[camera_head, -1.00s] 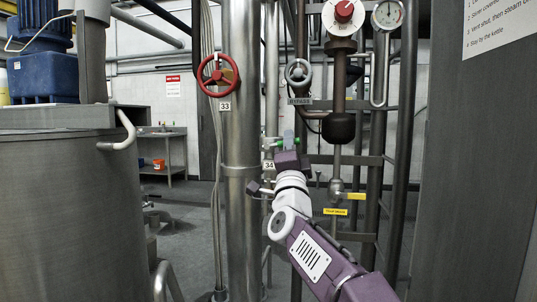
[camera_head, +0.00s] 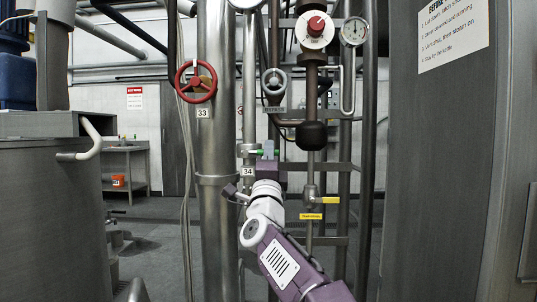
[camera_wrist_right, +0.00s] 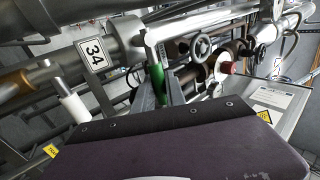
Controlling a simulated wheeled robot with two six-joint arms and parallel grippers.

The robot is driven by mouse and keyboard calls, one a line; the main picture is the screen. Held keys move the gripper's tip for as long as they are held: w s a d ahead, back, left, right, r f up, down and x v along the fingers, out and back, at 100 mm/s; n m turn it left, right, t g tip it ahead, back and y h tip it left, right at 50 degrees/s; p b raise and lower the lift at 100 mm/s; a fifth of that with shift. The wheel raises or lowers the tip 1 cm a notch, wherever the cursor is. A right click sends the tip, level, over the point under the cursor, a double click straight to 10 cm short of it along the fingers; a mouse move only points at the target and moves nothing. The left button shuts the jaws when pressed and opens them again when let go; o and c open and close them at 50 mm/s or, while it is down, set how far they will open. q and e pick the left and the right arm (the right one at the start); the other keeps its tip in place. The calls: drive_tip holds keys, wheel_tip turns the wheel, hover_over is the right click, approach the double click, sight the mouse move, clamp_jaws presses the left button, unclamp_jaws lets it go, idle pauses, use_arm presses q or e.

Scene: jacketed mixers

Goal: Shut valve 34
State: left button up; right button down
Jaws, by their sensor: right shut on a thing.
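Valve 34 is marked by a white tag "34" (camera_head: 247,172) beside the large steel pipe. Its green handle (camera_head: 255,152) shows just above the tag, partly hidden by my right gripper (camera_head: 268,150). In the right wrist view the green handle (camera_wrist_right: 157,76) stands between the two fingers of my right gripper (camera_wrist_right: 157,92), which is shut on it. The tag "34" (camera_wrist_right: 93,55) is on the pipework to its left there. My left gripper is in neither view.
A red handwheel (camera_head: 196,81) tagged 33 is on the big pipe (camera_head: 217,235). A grey bypass handwheel (camera_head: 274,81), a red knob (camera_head: 316,24) and a yellow-handled valve (camera_head: 327,200) are close to the right. A steel tank (camera_head: 50,220) stands left, a grey panel (camera_head: 440,180) right.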

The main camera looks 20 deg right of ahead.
drive_tip(key=c, duration=1.4)
unclamp_jaws()
drive_tip(key=shift+f, duration=0.1)
drive_tip(key=shift+o, duration=0.2)
drive_tip(key=shift+s+a+f, duration=0.15)
drive_tip(key=shift+s+f, duration=0.1)
drive_tip(key=shift+s, duration=0.05)
drive_tip(key=b+v, duration=0.1)
drive_tip(key=v, duration=0.7)
drive_tip(key=shift+b, duration=0.3)
drive_tip(key=shift+s, duration=0.1)
